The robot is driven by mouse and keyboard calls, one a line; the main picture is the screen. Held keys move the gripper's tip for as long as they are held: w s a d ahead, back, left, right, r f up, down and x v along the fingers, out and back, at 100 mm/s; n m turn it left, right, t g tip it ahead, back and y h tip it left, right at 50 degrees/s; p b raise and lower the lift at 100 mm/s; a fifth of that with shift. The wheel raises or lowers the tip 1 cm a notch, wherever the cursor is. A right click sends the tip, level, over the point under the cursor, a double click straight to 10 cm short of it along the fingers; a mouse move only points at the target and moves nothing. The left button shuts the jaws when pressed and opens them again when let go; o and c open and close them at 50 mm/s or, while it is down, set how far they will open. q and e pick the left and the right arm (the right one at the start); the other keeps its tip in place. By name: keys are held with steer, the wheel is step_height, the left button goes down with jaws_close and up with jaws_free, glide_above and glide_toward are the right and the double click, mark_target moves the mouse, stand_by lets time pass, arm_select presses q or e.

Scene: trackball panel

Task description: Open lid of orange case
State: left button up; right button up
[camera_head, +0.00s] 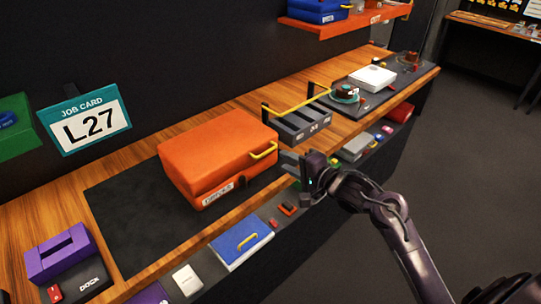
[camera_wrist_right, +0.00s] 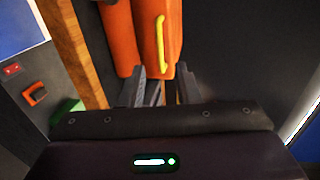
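The orange case (camera_head: 215,150) lies on a dark mat on the wooden bench, with its lid down. A yellow handle (camera_head: 264,150) sits at its right end, and a label is on its front side. My right gripper (camera_head: 291,161) is just right of the case, close to the handle. In the right wrist view the orange case (camera_wrist_right: 145,50) and its yellow handle (camera_wrist_right: 160,45) lie just beyond the fingertips. The fingers of the right gripper (camera_wrist_right: 160,90) are apart with nothing held between them. My left gripper is not in view.
A grey organiser (camera_head: 299,124) with a yellow bar stands right of the case. A blue box (camera_head: 240,243) with a yellow handle lies on the lower ledge in front. A purple dock (camera_head: 60,256) is at the left. The job card (camera_head: 86,122) stands behind. The mat's left part is clear.

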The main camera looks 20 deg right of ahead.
steer(key=x, duration=0.7)
steer(key=shift+w+p, duration=0.3)
steer(key=shift+p, duration=0.15)
steer(key=shift+f, duration=0.1)
jaws_close()
